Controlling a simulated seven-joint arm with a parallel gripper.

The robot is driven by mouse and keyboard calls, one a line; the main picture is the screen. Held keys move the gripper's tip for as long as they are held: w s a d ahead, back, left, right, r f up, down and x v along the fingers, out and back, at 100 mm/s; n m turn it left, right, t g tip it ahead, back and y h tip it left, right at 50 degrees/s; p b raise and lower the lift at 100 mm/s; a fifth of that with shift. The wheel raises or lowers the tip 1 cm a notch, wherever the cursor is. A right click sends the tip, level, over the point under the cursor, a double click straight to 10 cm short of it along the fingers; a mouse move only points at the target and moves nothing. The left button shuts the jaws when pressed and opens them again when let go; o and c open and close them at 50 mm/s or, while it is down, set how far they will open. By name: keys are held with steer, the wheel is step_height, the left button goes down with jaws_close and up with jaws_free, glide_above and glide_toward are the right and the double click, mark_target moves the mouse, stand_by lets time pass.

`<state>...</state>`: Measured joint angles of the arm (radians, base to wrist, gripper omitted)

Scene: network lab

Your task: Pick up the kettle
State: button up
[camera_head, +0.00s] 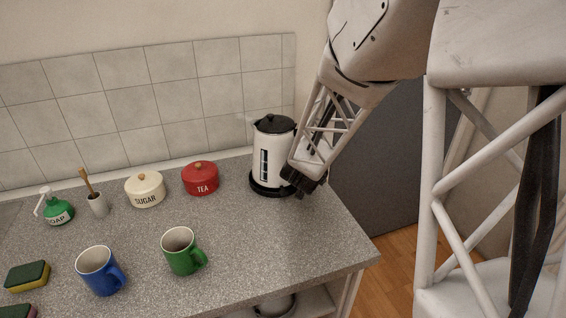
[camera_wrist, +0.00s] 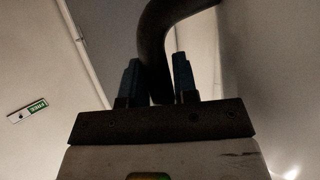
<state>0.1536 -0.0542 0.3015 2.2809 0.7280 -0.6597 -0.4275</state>
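The kettle (camera_head: 269,158) is white with a black lid and a dark base, standing upright at the right end of the counter. My gripper (camera_head: 292,179) is at its right side and hides its handle in the head view. In the wrist view, the dark curved handle (camera_wrist: 152,45) runs down between the two fingers of my gripper (camera_wrist: 158,78). A gap shows between the handle and the right finger, so the gripper looks open around the handle.
A red tea canister (camera_head: 201,179) and a cream sugar canister (camera_head: 145,190) stand left of the kettle. A green mug (camera_head: 181,252) and a blue mug (camera_head: 99,272) are nearer the front. The counter (camera_head: 285,235) is clear in front of the kettle. A tiled wall (camera_head: 175,95) is behind.

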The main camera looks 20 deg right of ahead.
jaws_close()
steer(key=shift+r, duration=0.5)
stand_by(1.3)
steer(key=shift+r, duration=1.3)
steer(key=shift+s+r, duration=0.1)
steer(key=shift+s, duration=0.05)
steer(key=s+a+r, duration=0.1)
steer(key=s+a, duration=0.3)
steer(key=s, duration=1)
steer(key=shift+s+r, duration=0.15)
steer(key=shift+s, duration=0.4)
steer(key=shift+w+r, duration=0.1)
stand_by(0.6)
